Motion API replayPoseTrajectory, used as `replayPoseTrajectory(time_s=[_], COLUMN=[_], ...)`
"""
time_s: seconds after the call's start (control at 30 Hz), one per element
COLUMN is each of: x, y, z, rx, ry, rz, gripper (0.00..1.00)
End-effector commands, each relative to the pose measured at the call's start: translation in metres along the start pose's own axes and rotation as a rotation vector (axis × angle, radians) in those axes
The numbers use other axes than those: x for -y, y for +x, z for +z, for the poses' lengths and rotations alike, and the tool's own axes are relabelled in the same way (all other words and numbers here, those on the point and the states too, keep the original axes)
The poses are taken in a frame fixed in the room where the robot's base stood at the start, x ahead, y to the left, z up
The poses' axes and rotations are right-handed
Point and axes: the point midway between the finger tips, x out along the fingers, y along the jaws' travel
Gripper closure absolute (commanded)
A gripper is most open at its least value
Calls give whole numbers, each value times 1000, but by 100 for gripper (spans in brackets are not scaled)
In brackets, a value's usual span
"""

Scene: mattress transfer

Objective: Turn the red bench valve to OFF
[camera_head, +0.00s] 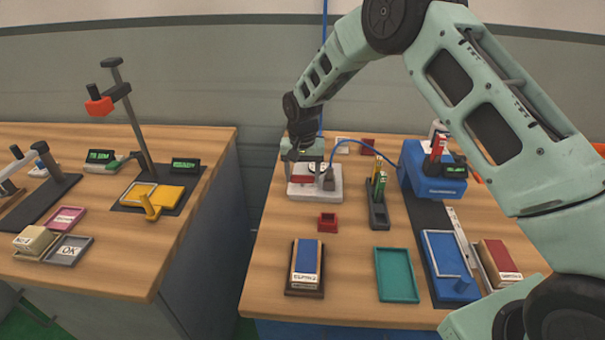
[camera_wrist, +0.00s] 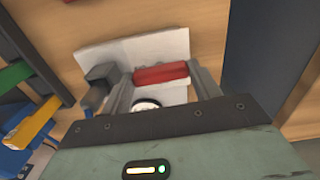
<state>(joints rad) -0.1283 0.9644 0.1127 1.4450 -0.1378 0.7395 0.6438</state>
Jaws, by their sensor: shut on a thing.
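The red bench valve handle (camera_head: 301,180) is on a white base plate (camera_head: 330,190) near the back of the right bench. My gripper (camera_head: 303,168) reaches down over the plate and is shut on the handle. In the wrist view the red handle (camera_wrist: 162,73) lies crosswise between the two grey fingers (camera_wrist: 163,85), at their tips. A round white gauge face (camera_wrist: 147,104) shows between the fingers, partly hidden by the gripper body. A grey fitting (camera_head: 328,180) stands on the plate to the right. I cannot read any ON or OFF mark.
A small red tray (camera_head: 327,222) lies in front of the plate. A dark holder (camera_head: 378,215) with coloured sticks and a blue machine (camera_head: 432,170) stand to the right. A teal tray (camera_head: 396,275) and a blue-topped block (camera_head: 306,265) are nearer. Bare wood lies left of the plate.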

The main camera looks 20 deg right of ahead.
Motion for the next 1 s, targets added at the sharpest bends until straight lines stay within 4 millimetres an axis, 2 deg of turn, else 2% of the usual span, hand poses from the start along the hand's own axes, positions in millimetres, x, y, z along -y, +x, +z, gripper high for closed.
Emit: replayPoseTrajectory(time_s=[0.27,1.0], x=[0,0], y=[-1,-1], z=[0,-1], rx=[0,0], ry=[-174,-873], rz=[0,0], gripper=[61,61])
